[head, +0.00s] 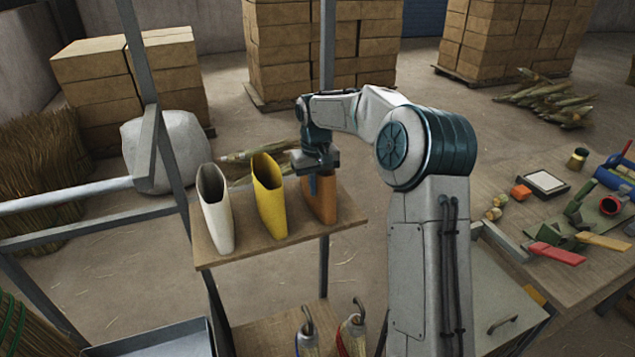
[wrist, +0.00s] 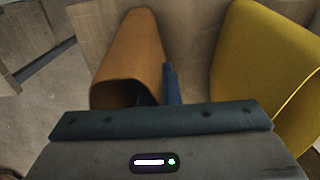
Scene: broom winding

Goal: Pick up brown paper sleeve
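The brown paper sleeve (head: 322,200) stands upright at the right end of the wooden shelf, right of a yellow sleeve (head: 268,197) and a white sleeve (head: 215,212). My gripper (head: 313,182) points down at its top edge. In the wrist view the brown sleeve (wrist: 133,55) shows its open mouth close to my gripper (wrist: 160,92). One blue finger lies outside the wall that faces the yellow sleeve (wrist: 265,70). A dark blue part, seemingly the other finger, shows inside the mouth. Whether the fingers press on the wall cannot be told.
The shelf (head: 240,250) is narrow, with its edge just right of the brown sleeve. Grey metal posts (head: 160,120) rise at the left. A worktable (head: 575,270) with tools is at the right. Two hooked items (head: 352,335) stand on the lower shelf.

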